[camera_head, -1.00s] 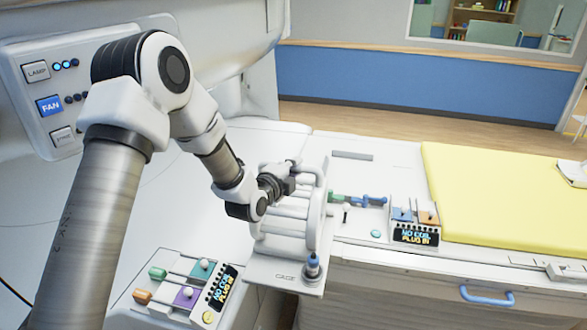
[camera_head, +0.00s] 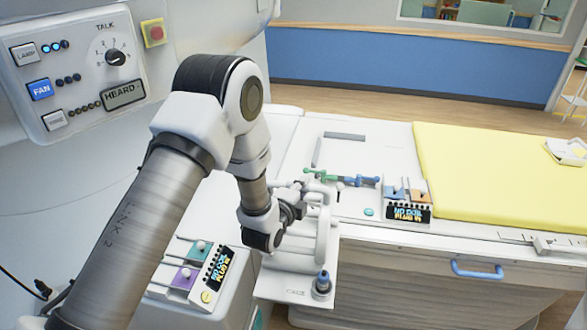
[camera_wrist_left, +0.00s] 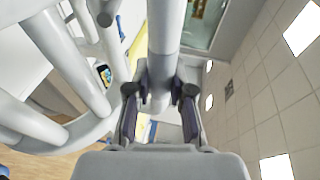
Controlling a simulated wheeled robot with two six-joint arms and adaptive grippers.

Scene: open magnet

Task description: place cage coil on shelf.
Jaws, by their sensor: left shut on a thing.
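The cage coil (camera_head: 322,240) is a white cage of thick bars on a flat plate with a cage label and a blue-topped plug. It is near the left end of the patient table in the head view, partly hidden by my arm. My left gripper (camera_head: 297,203) is shut on one of its bars. In the left wrist view, the fingers (camera_wrist_left: 160,105) close on a white bar, with more coil bars (camera_wrist_left: 68,62) at the left. I cannot tell whether the coil touches anything beneath it. My right gripper is not in view.
The white patient table (camera_head: 375,150) carries a yellow mat (camera_head: 490,180), a green-and-blue connector (camera_head: 345,178) and a small plug panel (camera_head: 406,200). Another plug panel (camera_head: 200,268) stands front left of the coil. The scanner's control panel (camera_head: 80,75) is at upper left. Floor shows behind the table.

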